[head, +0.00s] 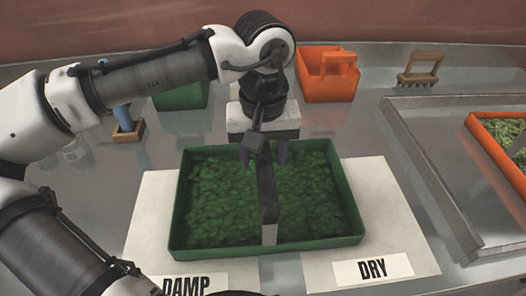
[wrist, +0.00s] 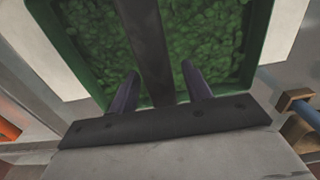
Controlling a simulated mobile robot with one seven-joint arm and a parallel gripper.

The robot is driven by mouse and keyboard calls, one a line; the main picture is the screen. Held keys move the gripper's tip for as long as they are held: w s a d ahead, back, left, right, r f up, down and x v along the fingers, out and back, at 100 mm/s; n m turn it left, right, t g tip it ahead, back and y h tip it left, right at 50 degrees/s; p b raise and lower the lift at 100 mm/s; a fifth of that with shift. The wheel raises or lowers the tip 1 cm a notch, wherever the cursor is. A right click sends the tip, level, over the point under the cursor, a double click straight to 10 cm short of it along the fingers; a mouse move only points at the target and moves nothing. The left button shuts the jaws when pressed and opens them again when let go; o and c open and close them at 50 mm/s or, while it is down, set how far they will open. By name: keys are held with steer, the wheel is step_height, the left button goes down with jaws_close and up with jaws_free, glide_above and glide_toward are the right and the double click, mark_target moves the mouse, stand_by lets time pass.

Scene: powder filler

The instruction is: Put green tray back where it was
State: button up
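The green tray (head: 178,205) holds green leafy matter and sits across two white mats. A dark grey bar (head: 268,195) runs over its middle from back to front. My gripper (head: 263,155) is over the tray's back edge, pointing down. In the wrist view my gripper (wrist: 160,85) has its two fingers apart, one on each side of the bar (wrist: 147,45), with gaps between fingers and bar. The green tray also shows in the wrist view (wrist: 68,60). Whether the fingertips reach below the bar's top cannot be told.
The mats bear labels DAMP (head: 187,286) and DRY (head: 372,269). Behind are a green container (head: 182,97), an orange bin (head: 330,82) and a wooden-handled brush (head: 420,70). An orange tray (head: 490,150) of leaves stands at right in a raised metal area (head: 425,155). A blue-handled tool (head: 124,120) stands back left.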

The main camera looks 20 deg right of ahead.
step_height(320, 180, up, 12)
steer(key=b, duration=0.1)
steer(key=shift+r, duration=0.15)
stand_by(0.4)
steer(key=shift+s, duration=0.1)
